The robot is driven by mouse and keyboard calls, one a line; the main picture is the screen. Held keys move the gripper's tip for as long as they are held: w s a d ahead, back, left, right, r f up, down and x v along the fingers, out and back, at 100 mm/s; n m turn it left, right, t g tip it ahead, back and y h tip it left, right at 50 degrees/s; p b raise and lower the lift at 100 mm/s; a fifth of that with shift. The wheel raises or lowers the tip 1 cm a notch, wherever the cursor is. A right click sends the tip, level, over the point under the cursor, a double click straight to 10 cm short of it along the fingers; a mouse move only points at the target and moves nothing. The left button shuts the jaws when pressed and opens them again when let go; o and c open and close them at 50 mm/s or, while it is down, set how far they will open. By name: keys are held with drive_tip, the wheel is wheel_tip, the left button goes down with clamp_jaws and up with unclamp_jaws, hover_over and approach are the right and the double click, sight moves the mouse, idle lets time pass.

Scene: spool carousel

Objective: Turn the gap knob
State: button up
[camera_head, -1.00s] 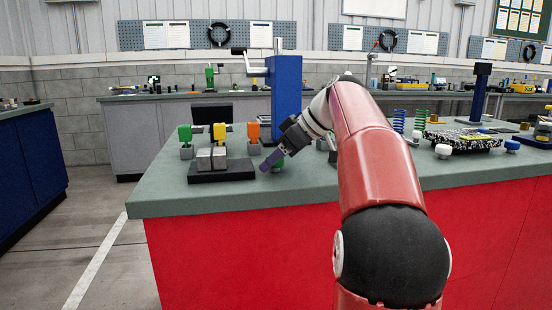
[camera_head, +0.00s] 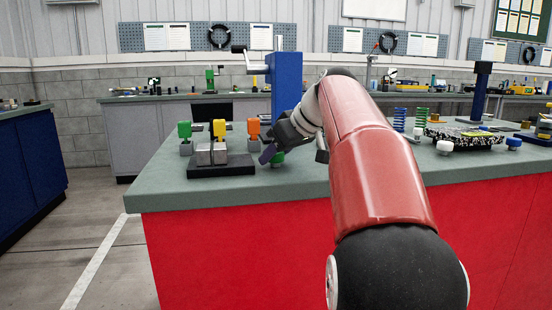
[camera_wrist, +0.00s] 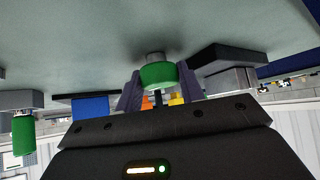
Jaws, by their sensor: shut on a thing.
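A green knob (camera_head: 278,158) stands low on the bench top, right of a black base plate. It also shows in the wrist view, a short green cylinder (camera_wrist: 158,76) on a grey foot. I take it to be the gap knob, though no label shows. My gripper (camera_head: 271,154) has its purple fingers on both sides of this knob and is shut on it; the fingers also show in the wrist view (camera_wrist: 158,70). In the head view the near finger and wrist partly hide the knob. A grey metal block (camera_head: 211,152) stands on the black base plate (camera_head: 222,167).
Green (camera_head: 184,130), yellow (camera_head: 219,128) and orange (camera_head: 253,128) upright pieces stand around the plate. A tall blue column (camera_head: 285,84) with a crank rises behind my gripper. The bench top (camera_head: 170,197) is clear at the front left.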

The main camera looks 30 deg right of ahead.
drive_tip(key=m+h, duration=0.2)
drive_tip(key=m, duration=0.1)
drive_tip(key=shift+a+m+t+h, duration=0.15)
drive_tip(key=shift+m+t+h, duration=0.15)
drive_tip(key=shift+h, duration=0.1)
drive_tip(key=m+h+p, duration=0.1)
drive_tip(key=m+h, duration=0.2)
drive_tip(key=m, duration=0.1)
drive_tip(key=shift+r+m, duration=0.1)
drive_tip(key=shift+m, duration=0.2)
drive_tip(key=m+g+h+p, duration=0.1)
drive_tip(key=m+h, duration=0.1)
drive_tip(key=m, duration=0.1)
drive_tip(key=m+g+h+p, duration=0.1)
drive_tip(key=m+g+h, duration=0.1)
drive_tip(key=m, duration=0.1)
drive_tip(key=shift+w, duration=0.15)
drive_tip(key=shift+m+g+h+p, duration=0.65)
drive_tip(key=shift+m+g, duration=0.55)
drive_tip(key=shift+m, duration=0.4)
drive_tip(key=shift+f, duration=0.2)
drive_tip(key=o, duration=1)
drive_tip(key=shift+r, duration=0.1)
